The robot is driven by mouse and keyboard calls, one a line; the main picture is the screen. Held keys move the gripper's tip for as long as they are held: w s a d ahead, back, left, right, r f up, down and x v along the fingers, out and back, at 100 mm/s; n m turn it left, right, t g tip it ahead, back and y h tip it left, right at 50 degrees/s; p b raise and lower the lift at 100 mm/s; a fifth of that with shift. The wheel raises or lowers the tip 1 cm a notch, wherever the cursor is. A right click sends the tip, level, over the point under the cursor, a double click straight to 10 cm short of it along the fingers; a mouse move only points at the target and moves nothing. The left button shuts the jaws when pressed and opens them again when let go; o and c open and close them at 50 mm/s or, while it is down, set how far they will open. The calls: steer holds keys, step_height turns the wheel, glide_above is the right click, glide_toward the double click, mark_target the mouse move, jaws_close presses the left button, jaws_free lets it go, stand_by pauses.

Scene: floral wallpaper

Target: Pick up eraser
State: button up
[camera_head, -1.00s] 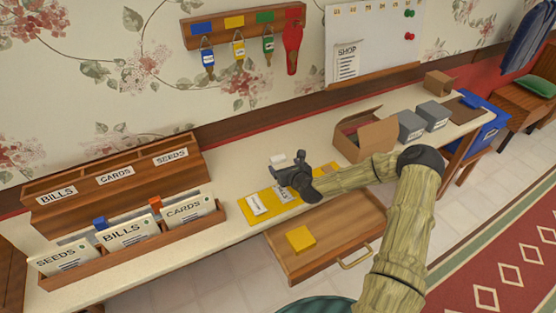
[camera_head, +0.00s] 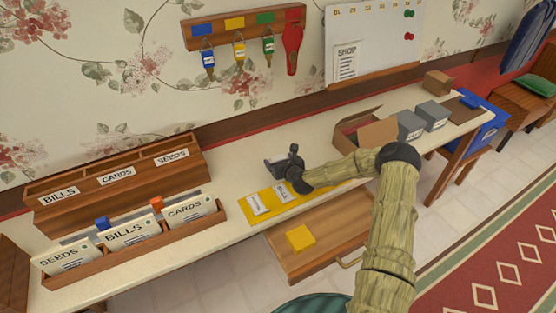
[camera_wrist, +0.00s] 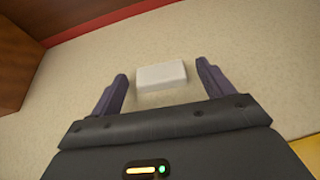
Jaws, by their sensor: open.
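The eraser, a small white block (camera_wrist: 162,76), lies on the cream desk top in the wrist view. It sits between the two dark fingers of my gripper (camera_wrist: 163,71), toward their tips, with a gap on each side. My gripper is open and holds nothing.
The yellow mat (camera_head: 277,203) with white labels lies in front of my gripper. Below is an open drawer (camera_head: 335,225) with a yellow block (camera_head: 300,237). A letter rack (camera_head: 150,240) stands left; a cardboard box (camera_head: 376,134) and grey boxes (camera_head: 433,113) stand right.

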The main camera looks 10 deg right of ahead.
steer(key=c, duration=1.1)
steer(key=shift+o, duration=0.2)
steer(key=shift+r, duration=0.15)
step_height(320, 180, up, 10)
steer(key=b, duration=0.1)
